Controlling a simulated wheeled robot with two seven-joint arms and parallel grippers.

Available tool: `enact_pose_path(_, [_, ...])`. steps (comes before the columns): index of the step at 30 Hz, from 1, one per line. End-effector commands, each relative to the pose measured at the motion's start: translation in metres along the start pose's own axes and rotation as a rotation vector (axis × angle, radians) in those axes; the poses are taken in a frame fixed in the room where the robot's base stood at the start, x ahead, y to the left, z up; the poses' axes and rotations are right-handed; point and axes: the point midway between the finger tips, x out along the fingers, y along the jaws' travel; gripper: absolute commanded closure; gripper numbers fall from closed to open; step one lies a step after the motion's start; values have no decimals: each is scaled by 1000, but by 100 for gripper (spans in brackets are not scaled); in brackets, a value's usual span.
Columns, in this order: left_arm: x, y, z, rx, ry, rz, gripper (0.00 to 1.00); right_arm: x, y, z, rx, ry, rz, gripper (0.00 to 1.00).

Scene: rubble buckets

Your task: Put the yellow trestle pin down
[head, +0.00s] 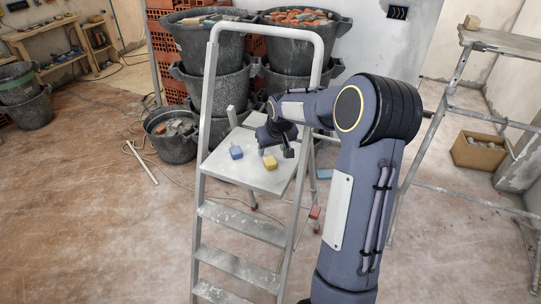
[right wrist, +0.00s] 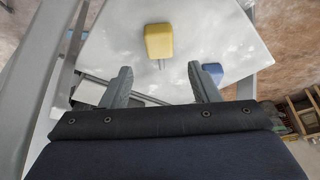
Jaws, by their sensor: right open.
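The yellow trestle pin (head: 270,162) rests on the top platform (head: 247,177) of the grey stepladder. In the right wrist view the yellow pin (right wrist: 158,40) shows a yellow block with a short metal peg pointing towards my gripper. My right gripper (head: 287,151) is just beside it at the platform. Its two fingers (right wrist: 160,80) are apart, with nothing between them, and the pin lies beyond the fingertips. My left gripper is in neither view.
A blue block (head: 236,152) sits left of the yellow pin on the platform; one finger partly covers it in the right wrist view. The stepladder's tall hoop (head: 212,90) rises around the platform. Rubble buckets (head: 290,45) stand behind, and a trestle (head: 450,100) stands right.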

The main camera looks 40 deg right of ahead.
Motion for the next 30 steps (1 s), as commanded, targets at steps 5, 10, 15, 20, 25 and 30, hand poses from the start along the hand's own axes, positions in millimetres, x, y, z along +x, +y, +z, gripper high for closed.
enact_pose_path(5, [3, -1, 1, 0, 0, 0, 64, -36, 0, 0, 0, 4, 0, 45])
enact_pose_path(10, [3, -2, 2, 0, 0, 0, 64, -56, 0, 0, 0, 1, 0, 45])
enact_pose_path(15, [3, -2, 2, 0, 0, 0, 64, -63, -1, 1, 0, 0, -2, 45])
enact_pose_path(20, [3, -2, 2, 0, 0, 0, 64, -86, -16, 19, 2, 10, -46, 45])
enact_pose_path(25, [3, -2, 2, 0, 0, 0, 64, -139, -58, 84, -5, 26, -171, 45])
enact_pose_path(30, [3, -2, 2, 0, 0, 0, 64, -177, -102, 170, -25, 34, -305, 45])
